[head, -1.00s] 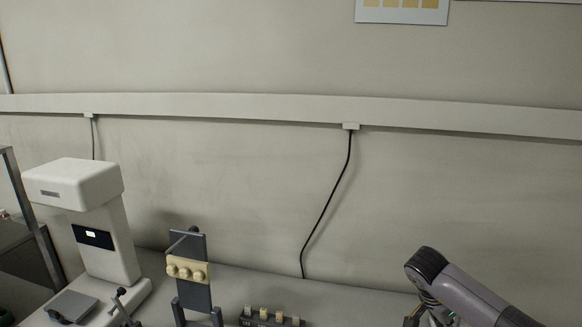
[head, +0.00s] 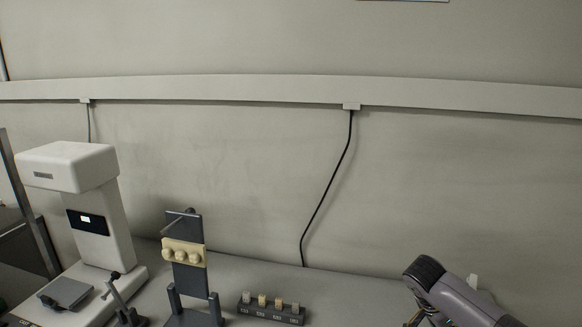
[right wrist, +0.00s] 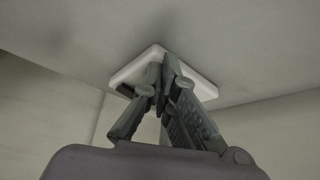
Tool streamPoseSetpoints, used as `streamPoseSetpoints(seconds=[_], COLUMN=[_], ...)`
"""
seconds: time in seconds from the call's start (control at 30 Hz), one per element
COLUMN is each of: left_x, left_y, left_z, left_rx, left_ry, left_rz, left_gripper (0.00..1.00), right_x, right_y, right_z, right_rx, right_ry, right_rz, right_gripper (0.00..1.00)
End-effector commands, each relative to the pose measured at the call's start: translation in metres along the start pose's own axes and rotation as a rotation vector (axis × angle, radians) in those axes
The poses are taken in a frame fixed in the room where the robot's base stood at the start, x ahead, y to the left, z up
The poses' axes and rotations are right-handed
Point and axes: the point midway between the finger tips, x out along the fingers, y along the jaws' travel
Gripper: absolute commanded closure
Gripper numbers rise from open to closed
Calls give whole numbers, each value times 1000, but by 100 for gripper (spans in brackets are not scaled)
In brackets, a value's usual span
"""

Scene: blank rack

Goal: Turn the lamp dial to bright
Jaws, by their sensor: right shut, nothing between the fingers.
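My right gripper (right wrist: 163,72) is shut and empty in the right wrist view. Its fingertips overlap a white square plate (right wrist: 126,76) on a grey surface; I cannot tell whether they touch it. The fingers hide the plate's middle, so I cannot tell whether it carries a dial. In the head view my right arm comes in at the lower right, its fingers partly cut off by the bottom edge. A small white piece (head: 473,282) shows just behind that arm. No lamp dial can be clearly made out. My left gripper is not in view.
A white machine (head: 105,220) with a small lit display stands at the left. Beside it are a dark upright stand (head: 185,230) with a cream knobbed block and a low dark rack (head: 270,312) with several small blocks. A black cable (head: 328,190) hangs behind. The bench between rack and right arm looks clear.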

Motion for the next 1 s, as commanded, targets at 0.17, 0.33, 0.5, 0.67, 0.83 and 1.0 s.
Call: streamPoseSetpoints(seconds=[0.17, 0.33, 0.5, 0.67, 0.83, 1.0], left_x=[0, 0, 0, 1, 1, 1], left_y=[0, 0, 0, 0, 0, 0], left_z=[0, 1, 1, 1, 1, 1], left_rx=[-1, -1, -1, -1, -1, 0], left_ry=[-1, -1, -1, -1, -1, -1], left_rz=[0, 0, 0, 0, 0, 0], left_gripper=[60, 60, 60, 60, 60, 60], right_x=[0, 1, 2, 3, 4, 5], right_y=[0, 0, 0, 0, 1, 1], right_z=[0, -2, -4, -6, -7, -9], right_rx=[0, 0, 0, 0, 0, 1], right_ry=[0, 1, 1, 1, 1, 1], right_rz=[0, 0, 0, 0, 0, 1], right_gripper=[100, 100, 100, 100, 100, 100])
